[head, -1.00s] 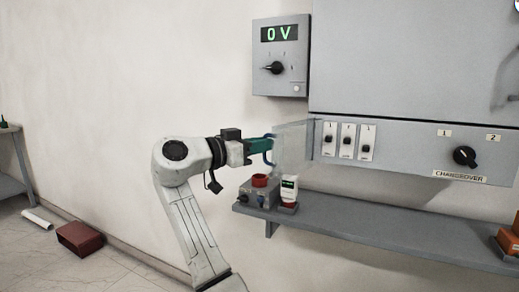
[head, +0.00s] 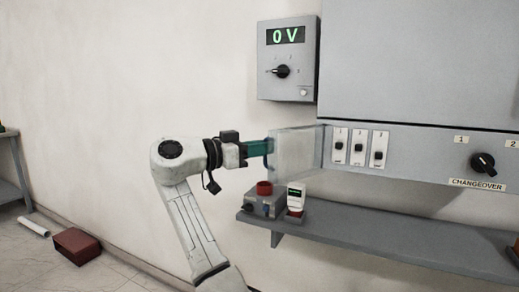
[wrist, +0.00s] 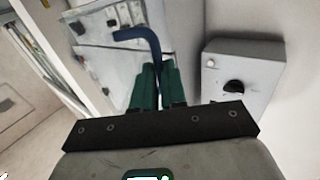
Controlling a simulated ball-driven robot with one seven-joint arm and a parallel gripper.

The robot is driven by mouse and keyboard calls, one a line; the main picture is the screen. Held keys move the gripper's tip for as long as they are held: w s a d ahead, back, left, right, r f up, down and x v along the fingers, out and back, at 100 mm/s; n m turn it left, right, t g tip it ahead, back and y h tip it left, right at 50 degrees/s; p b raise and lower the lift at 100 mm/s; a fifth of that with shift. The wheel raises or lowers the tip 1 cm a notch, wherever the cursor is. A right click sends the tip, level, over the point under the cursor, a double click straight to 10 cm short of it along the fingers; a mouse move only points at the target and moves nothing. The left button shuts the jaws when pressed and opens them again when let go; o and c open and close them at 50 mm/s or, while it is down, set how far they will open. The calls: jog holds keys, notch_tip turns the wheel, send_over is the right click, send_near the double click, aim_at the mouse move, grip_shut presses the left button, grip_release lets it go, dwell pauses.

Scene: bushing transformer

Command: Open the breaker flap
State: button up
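The breaker flap (head: 297,155) is a clear panel hinged at the left of the breakers and stands swung out from the grey cabinet. Three breaker switches (head: 358,147) are uncovered to its right. My gripper (head: 265,150) is at the flap's free edge, with green fingers. In the wrist view my gripper (wrist: 158,68) has its fingers close together around the end of a bent blue handle (wrist: 140,36). The see-through flap (wrist: 103,66) lies behind the handle there. The exact contact between fingers and handle is partly hidden.
A meter box (head: 287,60) reading 0 V, with a knob, hangs above; it also shows in the wrist view (wrist: 240,80). A shelf (head: 370,232) below holds a grey box with a red top (head: 263,200) and a white handheld device (head: 296,198). A changeover knob (head: 483,163) is to the right.

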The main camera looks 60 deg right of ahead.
jog(key=o, duration=0.5)
jog(key=shift+s+r, duration=0.15)
jog(key=shift+r, duration=0.2)
jog(key=shift+c, duration=0.2)
jog(key=v, duration=1)
jog(key=shift+w+a+f, duration=0.25)
jog(key=shift+w+a, duration=0.05)
